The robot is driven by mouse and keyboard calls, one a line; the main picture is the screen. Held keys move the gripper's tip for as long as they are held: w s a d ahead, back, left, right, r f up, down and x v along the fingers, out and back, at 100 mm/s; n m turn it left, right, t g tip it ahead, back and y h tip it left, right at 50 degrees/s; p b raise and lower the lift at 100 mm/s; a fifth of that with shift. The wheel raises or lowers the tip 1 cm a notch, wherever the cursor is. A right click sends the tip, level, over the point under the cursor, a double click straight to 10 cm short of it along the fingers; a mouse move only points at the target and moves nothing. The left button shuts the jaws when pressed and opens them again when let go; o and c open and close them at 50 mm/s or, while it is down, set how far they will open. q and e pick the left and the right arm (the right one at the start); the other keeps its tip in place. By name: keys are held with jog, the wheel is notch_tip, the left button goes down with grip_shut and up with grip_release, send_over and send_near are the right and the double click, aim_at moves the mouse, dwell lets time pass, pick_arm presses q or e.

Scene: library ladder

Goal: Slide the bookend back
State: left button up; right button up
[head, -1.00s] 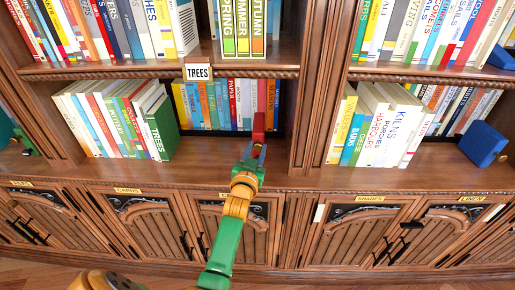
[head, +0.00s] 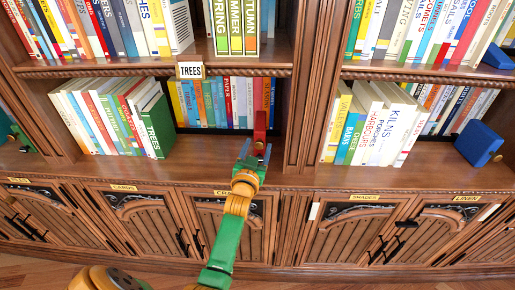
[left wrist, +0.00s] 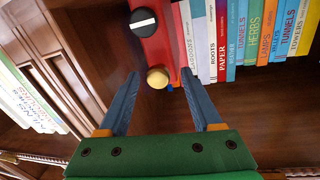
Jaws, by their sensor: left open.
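The red bookend (head: 259,130) stands upright on the lower middle shelf, in front of the right end of a row of books. In the left wrist view the bookend (left wrist: 157,45) shows a black knob with a white stripe and a gold knob. My left gripper (head: 254,151) is open just in front of it. In the left wrist view its blue fingers (left wrist: 161,95) are spread apart, with the gold knob showing between the tips. I cannot tell whether either finger touches the bookend. My right gripper is not in view.
Leaning books with a green one (head: 156,127) stand left on the same shelf. A row of upright books (head: 205,103) stands behind. A wooden upright (head: 301,105) bounds the bay on the right. A blue bookend (head: 478,143) stands far right. The front shelf board is clear between.

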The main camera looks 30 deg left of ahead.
pick_arm(q)
jog(key=v, duration=0.7)
